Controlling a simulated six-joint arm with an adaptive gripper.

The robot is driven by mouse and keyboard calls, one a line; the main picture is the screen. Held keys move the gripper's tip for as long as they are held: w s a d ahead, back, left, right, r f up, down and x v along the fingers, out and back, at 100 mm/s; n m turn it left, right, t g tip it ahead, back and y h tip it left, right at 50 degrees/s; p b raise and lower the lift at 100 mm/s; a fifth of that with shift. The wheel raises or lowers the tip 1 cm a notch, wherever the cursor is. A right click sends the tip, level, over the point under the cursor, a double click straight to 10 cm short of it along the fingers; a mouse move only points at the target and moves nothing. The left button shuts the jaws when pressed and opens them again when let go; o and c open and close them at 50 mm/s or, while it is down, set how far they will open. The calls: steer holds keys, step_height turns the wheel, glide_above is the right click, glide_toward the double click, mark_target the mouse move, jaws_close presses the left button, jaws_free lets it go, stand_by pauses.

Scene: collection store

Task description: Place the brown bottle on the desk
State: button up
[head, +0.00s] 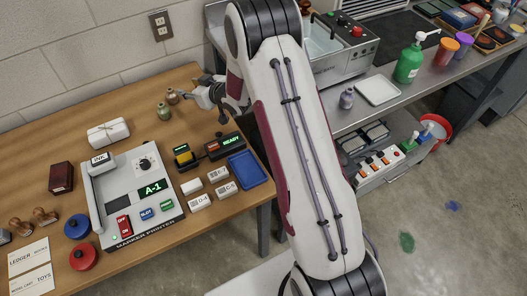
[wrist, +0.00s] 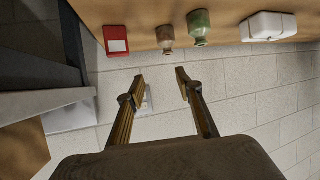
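The brown bottle (head: 172,96) stands upright near the back edge of the wooden desk (head: 35,150), close beside a green bottle (head: 163,112). In the wrist view the brown bottle (wrist: 166,36) and the green bottle (wrist: 199,25) are side by side on the desk (wrist: 120,12), beyond my fingertips. My gripper (wrist: 159,76) is open, with nothing between its fingers. In the head view my gripper is just right of the brown bottle, apart from it and small; part of it is hard to make out.
A white wrapped package (head: 108,132) lies left of the bottles, and a marker printer (head: 135,190) stands in front. Black devices (head: 212,148) and a blue tray (head: 246,170) are to the right. The wall is close behind the desk.

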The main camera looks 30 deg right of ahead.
steer(key=s+d+r+m+g+h, duration=0.1)
steer(key=s+d+r+h, duration=0.1)
steer(key=s+r, duration=0.7)
steer(key=s+d+r+m+g+h, duration=0.25)
steer(key=s+r, duration=0.45)
steer(key=r, duration=0.5)
steer(key=s+a+r+g, duration=0.1)
steer(key=s+a, duration=0.1)
steer(key=s, duration=1.4)
steer(key=s+a+g, duration=0.2)
steer(key=s, duration=1.5)
steer(key=shift+r+m, duration=0.35)
